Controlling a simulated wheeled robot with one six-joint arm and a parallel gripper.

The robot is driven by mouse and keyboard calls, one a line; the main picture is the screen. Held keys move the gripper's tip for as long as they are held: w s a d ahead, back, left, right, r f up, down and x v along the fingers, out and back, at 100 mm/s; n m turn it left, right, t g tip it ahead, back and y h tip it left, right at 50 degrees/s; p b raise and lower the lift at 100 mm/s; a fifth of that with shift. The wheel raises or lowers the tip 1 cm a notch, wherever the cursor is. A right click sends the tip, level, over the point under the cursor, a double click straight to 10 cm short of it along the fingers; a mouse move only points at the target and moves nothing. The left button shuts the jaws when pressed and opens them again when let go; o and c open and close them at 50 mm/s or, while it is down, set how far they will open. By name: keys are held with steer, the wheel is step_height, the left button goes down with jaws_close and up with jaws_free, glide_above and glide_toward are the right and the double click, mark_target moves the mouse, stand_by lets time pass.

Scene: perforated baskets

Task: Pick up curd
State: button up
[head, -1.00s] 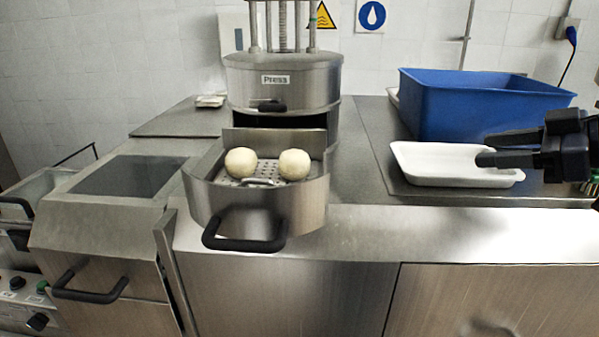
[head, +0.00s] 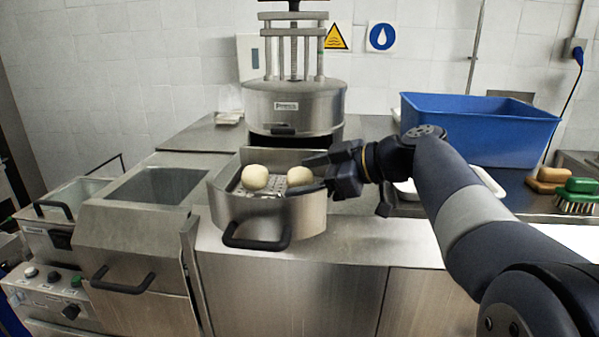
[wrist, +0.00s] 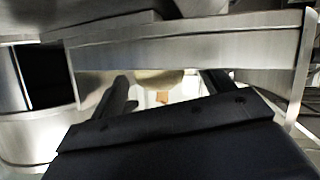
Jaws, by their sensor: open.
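Two round, cream-white curds sit in the perforated metal basket (head: 308,218), which is pulled out in front of the press. The left curd (head: 255,177) is clear of my gripper. My gripper (head: 306,175) is open at the right curd (head: 300,176), reaching in from the right with one finger behind it and one in front. In the wrist view, part of a pale curd (wrist: 160,77) shows between the two open fingers (wrist: 168,88). Its lower part is hard to make out, and I cannot tell whether the fingers touch it.
The press (head: 293,105) stands behind the basket. The basket's raised wall rises around the curds. A white tray (head: 489,182) is partly hidden behind my arm. A blue bin (head: 485,133) and brushes (head: 578,190) are at the right.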

steer(key=shift+w+a+f, duration=0.1)
steer(key=c, duration=1.1)
